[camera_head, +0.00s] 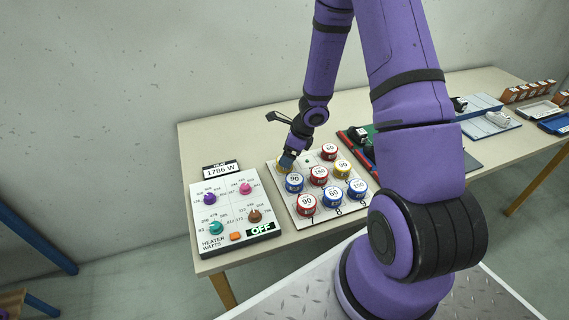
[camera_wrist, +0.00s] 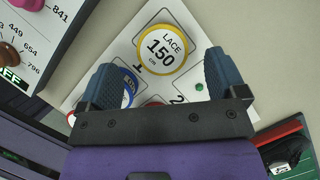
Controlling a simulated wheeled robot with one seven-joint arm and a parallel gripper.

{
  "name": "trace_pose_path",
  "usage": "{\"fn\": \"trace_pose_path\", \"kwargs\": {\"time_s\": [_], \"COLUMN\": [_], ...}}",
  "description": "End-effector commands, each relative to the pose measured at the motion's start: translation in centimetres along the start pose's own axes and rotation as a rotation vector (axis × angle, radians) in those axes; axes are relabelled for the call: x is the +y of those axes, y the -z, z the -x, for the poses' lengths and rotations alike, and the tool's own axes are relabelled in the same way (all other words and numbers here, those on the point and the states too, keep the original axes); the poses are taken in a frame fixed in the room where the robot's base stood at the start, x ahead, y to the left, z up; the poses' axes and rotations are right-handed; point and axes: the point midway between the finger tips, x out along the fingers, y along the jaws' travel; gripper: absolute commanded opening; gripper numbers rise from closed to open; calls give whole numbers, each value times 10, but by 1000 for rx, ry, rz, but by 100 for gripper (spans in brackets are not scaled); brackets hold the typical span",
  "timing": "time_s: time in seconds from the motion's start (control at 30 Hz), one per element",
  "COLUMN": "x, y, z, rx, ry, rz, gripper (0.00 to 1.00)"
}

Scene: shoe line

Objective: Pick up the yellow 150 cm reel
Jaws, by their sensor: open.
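The yellow 150 cm reel (camera_wrist: 162,49) sits on the white numbered board (camera_wrist: 141,21) near its far left corner, its label reading LACE 150 cm. In the head view it is mostly hidden, with a bit of yellow (camera_head: 281,164) showing beside my gripper (camera_head: 286,160). In the wrist view my gripper (camera_wrist: 158,85) is open, with its two blue fingers apart and the reel ahead of the gap between them. I cannot tell how high the fingers are above the reel. Nothing is held.
A blue 90 reel (camera_head: 294,183) stands close to my gripper. Red (camera_head: 319,175), yellow (camera_head: 343,169) and other blue reels stand on the same board. A heater panel (camera_head: 233,213) lies to the left. Trays and boxes (camera_head: 530,91) fill the right of the table.

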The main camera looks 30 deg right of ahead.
Motion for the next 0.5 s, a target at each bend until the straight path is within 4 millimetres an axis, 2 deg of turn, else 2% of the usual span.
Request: {"fn": "trace_pose_path", "kwargs": {"time_s": [0.3,0.5], "x": [-2,-2], "y": [2,2], "z": [-38,-48], "rx": [1,0], "ry": [-2,0], "rz": [0,0], "gripper": [90,90]}}
